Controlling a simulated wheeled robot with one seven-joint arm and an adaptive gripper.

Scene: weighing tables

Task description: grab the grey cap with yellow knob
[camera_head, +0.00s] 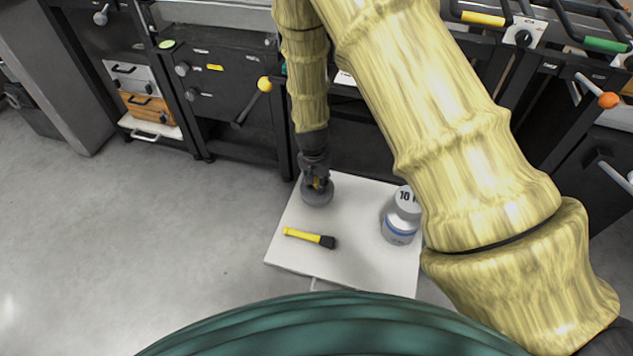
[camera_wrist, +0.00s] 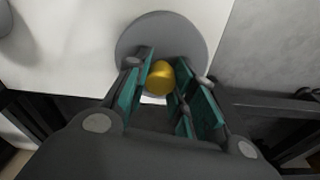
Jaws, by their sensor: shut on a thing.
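The grey cap (camera_head: 317,194) lies at the back left of the white table top (camera_head: 350,262). Its round grey disc shows in the wrist view (camera_wrist: 190,30), with the yellow knob (camera_wrist: 161,78) near its middle. My gripper (camera_head: 318,182) is directly above the cap and points down at it. In the wrist view my teal-padded fingers (camera_wrist: 163,88) stand on both sides of the knob and are shut on it. The near part of the disc is hidden by my gripper.
A yellow-handled brush with a dark end (camera_head: 309,238) lies in front of the cap. A grey weight with a blue band and a "10" mark (camera_head: 401,217) stands to the right. Dark cabinets with handles and a yellow-balled lever (camera_head: 264,85) are behind. Open floor lies left.

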